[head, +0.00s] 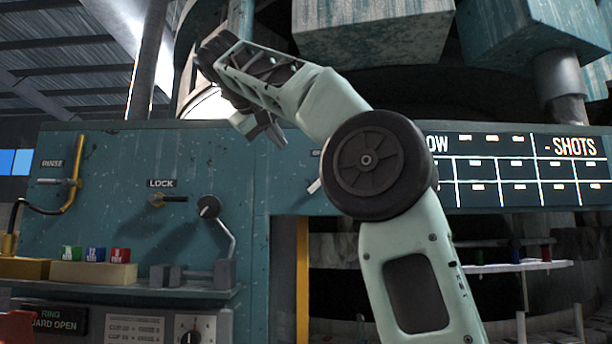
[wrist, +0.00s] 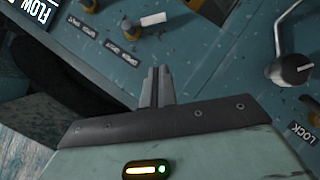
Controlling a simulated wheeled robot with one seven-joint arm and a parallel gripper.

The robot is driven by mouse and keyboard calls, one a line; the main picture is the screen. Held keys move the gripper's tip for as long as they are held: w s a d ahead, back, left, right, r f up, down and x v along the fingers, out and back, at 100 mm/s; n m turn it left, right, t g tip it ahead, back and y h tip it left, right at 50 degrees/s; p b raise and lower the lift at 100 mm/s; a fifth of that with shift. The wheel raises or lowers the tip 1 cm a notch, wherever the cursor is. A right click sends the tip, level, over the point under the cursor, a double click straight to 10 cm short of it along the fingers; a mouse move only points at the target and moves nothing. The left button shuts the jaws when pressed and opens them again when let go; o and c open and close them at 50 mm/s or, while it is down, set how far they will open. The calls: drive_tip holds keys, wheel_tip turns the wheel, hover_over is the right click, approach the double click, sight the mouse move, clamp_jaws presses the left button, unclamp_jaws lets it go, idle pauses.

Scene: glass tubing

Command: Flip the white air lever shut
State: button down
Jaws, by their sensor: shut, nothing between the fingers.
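A white lever (wrist: 155,18) on a brass pivot sits on the teal panel at the top of the wrist view. Small labels are beside it, too blurred to read surely. In the head view a small white lever (head: 314,186) shows just left of my arm's round joint, partly hidden; it appears to be the same one. My gripper (wrist: 156,88) is shut and empty, its fingers pointing toward the panel below the lever in the wrist view, apart from it. In the head view my gripper (head: 268,130) is in front of the panel's upper edge, up and left of the lever.
A crank with a black knob (head: 208,206) and the LOCK handle (head: 165,200) are on the panel to the left. A yellow RINSE pipe (head: 76,175) is farther left. A shelf holds colored blocks (head: 95,255). The shots board (head: 520,170) is at right.

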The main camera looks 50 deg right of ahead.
drive_tip(key=shift+s+f+p+x, duration=0.15)
drive_tip(key=shift+s+f+x, duration=0.2)
drive_tip(key=shift+x, duration=1.65)
drive_tip(key=shift+s+f+p+x, duration=0.25)
drive_tip(key=shift+s+x, duration=0.15)
drive_tip(key=shift+x, duration=1.65)
drive_tip(key=shift+s+f+p+x, duration=0.1)
drive_tip(key=shift+s+f+x, duration=0.25)
drive_tip(key=shift+x, duration=1.65)
